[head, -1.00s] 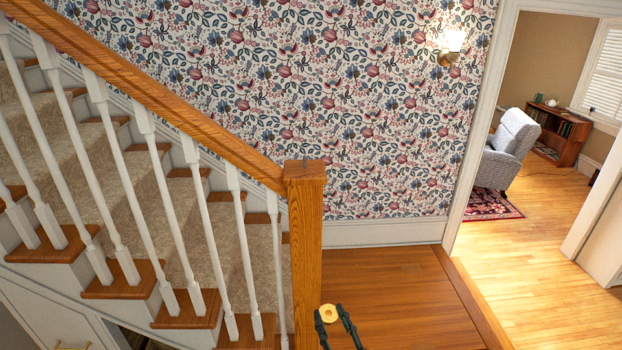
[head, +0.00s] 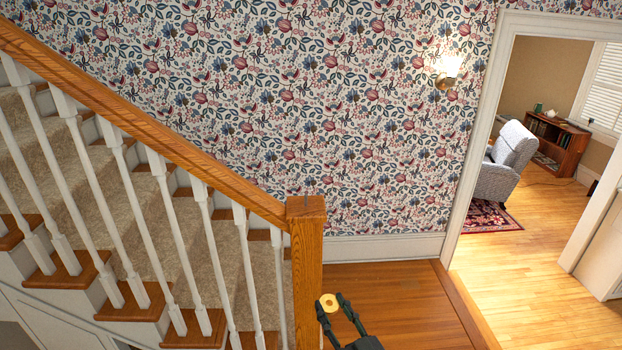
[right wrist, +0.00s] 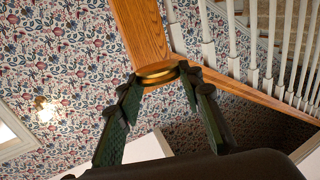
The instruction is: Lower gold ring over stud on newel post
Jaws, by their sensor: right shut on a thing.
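The gold ring (head: 328,303) is held between the fingertips of my right gripper (head: 331,301). In the head view it shows just right of the newel post (head: 307,255), well below the post's square top. A small thin stud (head: 305,197) stands on that top, bare. In the right wrist view, the ring (right wrist: 157,72) sits across the fingertips of my right gripper (right wrist: 159,80), with the wooden post (right wrist: 138,30) behind it. I cannot tell the gap between ring and post. My left gripper is not in view.
A sloping wooden handrail (head: 150,135) meets the post from the left, with white balusters (head: 215,265) below it. The flowered wall (head: 350,120) is behind. The space right of the post, above the wooden floor (head: 395,290), is clear.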

